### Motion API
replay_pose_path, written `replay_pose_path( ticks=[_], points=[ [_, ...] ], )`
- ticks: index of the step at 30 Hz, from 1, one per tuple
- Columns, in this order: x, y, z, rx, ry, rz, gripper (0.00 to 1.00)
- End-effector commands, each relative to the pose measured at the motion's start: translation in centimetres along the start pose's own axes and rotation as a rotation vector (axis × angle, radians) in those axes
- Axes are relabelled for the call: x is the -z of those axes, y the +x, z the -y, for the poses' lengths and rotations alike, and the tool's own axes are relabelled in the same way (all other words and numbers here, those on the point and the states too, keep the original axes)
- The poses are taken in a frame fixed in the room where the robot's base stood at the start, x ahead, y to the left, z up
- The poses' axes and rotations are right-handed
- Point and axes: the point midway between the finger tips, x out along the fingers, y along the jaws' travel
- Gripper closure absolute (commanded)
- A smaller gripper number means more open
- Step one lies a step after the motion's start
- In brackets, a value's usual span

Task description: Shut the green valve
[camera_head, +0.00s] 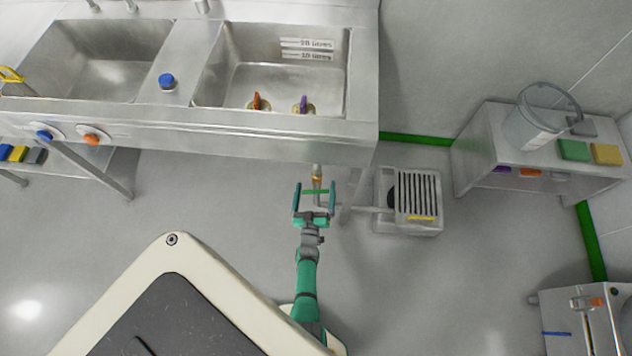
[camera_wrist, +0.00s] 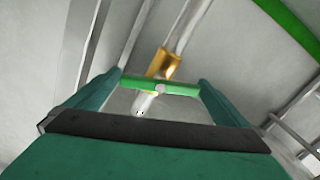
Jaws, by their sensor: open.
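The green valve has a green bar handle (camera_head: 315,192) on a brass body (camera_head: 317,172), on a pipe below the front edge of the sink unit. In the wrist view the green handle (camera_wrist: 160,87) lies crosswise over the pipe, with the brass body (camera_wrist: 163,64) just behind it. My gripper (camera_head: 314,187) is open, with one finger at each end of the handle. In the wrist view the handle spans the space between my gripper's fingers (camera_wrist: 160,90). I cannot tell whether the fingers touch it.
The steel double sink (camera_head: 250,128) stands above and behind the valve. A grey boxed unit with a slatted top (camera_head: 415,200) stands on the floor to the right, joined by a pipe. A side table (camera_head: 500,150) is further right. The floor at left is clear.

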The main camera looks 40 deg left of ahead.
Motion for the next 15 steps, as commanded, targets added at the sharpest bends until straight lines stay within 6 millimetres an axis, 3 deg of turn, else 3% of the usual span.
replay_pose_path(
  ticks=[6,15],
  points=[
    [0.0,2.5,0.0,0.000,0.000,-0.001,0.00],
    [0.0,3.3,0.0,0.000,0.000,0.000,0.00]
  ],
)
